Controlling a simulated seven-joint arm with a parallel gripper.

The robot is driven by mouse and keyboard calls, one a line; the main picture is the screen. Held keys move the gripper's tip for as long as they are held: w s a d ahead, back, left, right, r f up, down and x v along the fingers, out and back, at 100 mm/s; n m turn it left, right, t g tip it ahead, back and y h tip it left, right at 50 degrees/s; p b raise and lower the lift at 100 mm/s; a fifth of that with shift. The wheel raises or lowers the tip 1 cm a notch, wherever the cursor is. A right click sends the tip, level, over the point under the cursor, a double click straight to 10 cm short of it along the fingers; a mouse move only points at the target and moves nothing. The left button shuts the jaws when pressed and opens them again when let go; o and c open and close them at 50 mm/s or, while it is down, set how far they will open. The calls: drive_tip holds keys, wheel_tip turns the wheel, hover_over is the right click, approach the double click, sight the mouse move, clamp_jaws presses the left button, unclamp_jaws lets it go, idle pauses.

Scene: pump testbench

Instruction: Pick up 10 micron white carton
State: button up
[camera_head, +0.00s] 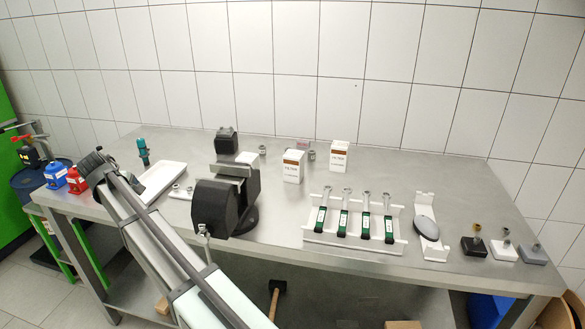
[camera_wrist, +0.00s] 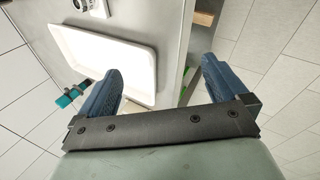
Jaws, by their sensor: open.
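Two white cartons with a brown band stand upright on the steel table in the head view. One carton (camera_head: 293,167) is at the middle, and the other carton (camera_head: 340,156) is a little farther back and right. Their print is too small to read, so I cannot tell which is 10 micron. My gripper (camera_wrist: 160,88) is open and empty. In the wrist view its blue fingers are apart, over the white tray and the table edge. In the head view my gripper (camera_head: 92,168) is at the table's left end, far from both cartons. No carton shows in the wrist view.
A black vise (camera_head: 225,195) stands between my gripper and the cartons. Red (camera_head: 77,179) and blue (camera_head: 55,176) containers are far left.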

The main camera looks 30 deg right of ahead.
drive_tip(key=w+d+r+m+g+y, duration=0.1)
drive_tip(key=w+d+r+m, duration=0.15)
drive_tip(key=d, duration=0.75)
drive_tip(key=w+d+r+m+g, duration=0.1)
drive_tip(key=d+r, duration=0.3)
drive_tip(key=d, duration=0.7)
drive_tip(key=s+d+r+m+g+y, duration=0.1)
drive_tip(key=s+d+r+y, duration=0.3)
drive_tip(key=d, duration=1.1)
drive_tip(key=s+d+r+m, duration=0.25)
drive_tip(key=d+r, duration=0.35)
drive_tip(key=d, duration=0.9)
drive_tip(key=n+t, duration=0.1)
drive_tip(key=n, duration=0.2)
approach(294, 154)
drive_tip(key=shift+y, duration=0.4)
drive_tip(key=x, duration=0.6)
drive_tip(key=shift+f, duration=0.1)
drive_tip(key=shift+d+x, duration=0.2)
drive_tip(key=shift+x, duration=1.3)
drive_tip(key=shift+d+x, duration=0.2)
drive_tip(key=shift+x, duration=1.25)
drive_tip(key=shift+w+f+t, duration=0.1)
drive_tip(key=shift+w+t, duration=0.05)
drive_tip(key=shift+t, duration=0.15)
drive_tip(key=shift+c, duration=0.2)
